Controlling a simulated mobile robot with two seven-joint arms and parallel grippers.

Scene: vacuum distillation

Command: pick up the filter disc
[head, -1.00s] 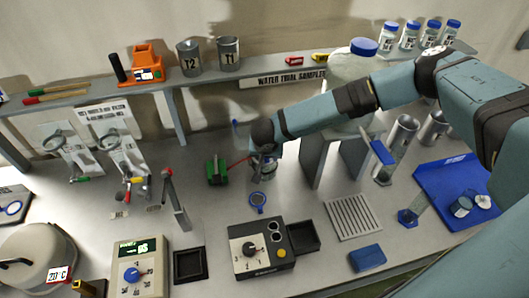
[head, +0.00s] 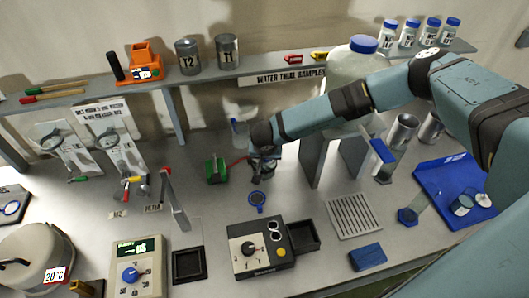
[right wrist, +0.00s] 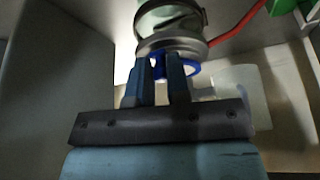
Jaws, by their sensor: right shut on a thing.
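The filter disc (head: 257,198) is a small blue-rimmed ring with a short tab, just in front of my right gripper in the head view. My right gripper (head: 262,174) reaches down from the right arm at the middle of the bench. In the right wrist view its fingers (right wrist: 163,72) are close together, with the blue ring of the disc (right wrist: 188,69) at their tips. The gripper is shut on it, though the exact grip is partly hidden. A clear vessel with a metal rim (right wrist: 170,42) covers part of the ring. My left gripper is not in view.
A green device (head: 216,169) with a red hose stands left of the gripper. A grey stand (head: 318,160) carrying a large jar is close on the right. A black control box (head: 258,247) lies in front. A blue tray (head: 440,175) is farther right.

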